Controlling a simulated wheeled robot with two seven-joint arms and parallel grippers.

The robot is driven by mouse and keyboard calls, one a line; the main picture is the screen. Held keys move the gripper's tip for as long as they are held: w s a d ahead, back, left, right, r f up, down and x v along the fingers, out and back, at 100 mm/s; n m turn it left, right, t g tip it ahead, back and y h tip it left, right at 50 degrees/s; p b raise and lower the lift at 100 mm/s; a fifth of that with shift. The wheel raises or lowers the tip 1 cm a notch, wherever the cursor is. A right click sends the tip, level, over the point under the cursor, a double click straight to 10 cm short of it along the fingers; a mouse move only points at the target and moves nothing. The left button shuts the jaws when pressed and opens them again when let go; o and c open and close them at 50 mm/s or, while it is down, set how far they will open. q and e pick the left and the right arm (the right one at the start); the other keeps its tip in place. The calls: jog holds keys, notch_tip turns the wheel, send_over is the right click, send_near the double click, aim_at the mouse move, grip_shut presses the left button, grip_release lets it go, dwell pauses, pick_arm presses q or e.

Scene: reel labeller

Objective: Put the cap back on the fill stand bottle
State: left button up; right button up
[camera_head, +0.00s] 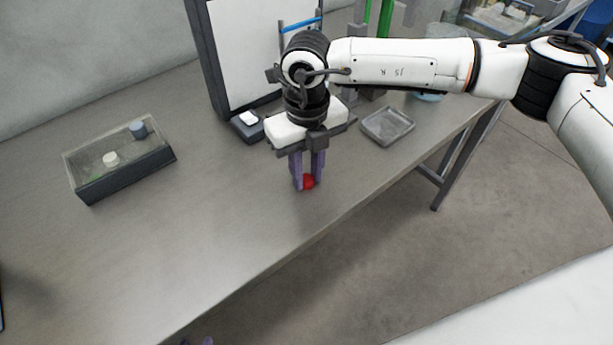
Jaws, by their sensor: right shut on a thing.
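My right gripper (308,180) points down over the middle of the table, its two purple fingers shut on a small red cap (308,182). The cap is at the fingertips, low over the table; I cannot tell whether it touches the surface. I cannot make out the fill stand bottle for certain; my right arm covers much of the back of the table.
A white panel in a dark frame (240,50) stands behind my right gripper. A grey tray (388,126) lies to its right. Green posts (386,18) rise at the back. The front left tabletop is clear.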

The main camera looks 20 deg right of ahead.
aim_at(313, 182)
jog(key=shift+r, duration=0.1)
notch_tip(313, 182, up, 10)
jog(key=b, duration=0.1)
dwell(0.5)
jog(key=s+d+f+n, duration=0.2)
jog(key=s+n, duration=0.3)
jog(key=n, duration=1.2)
jog(key=s+d+f+n, duration=0.2)
jog(key=s+d+n, duration=0.2)
jog(key=n, duration=1.2)
jog(key=shift+s+d+f+n, duration=0.3)
jog(key=shift+s+n, duration=0.1)
jog(key=shift+s, duration=0.4)
jog(key=shift+a, duration=0.1)
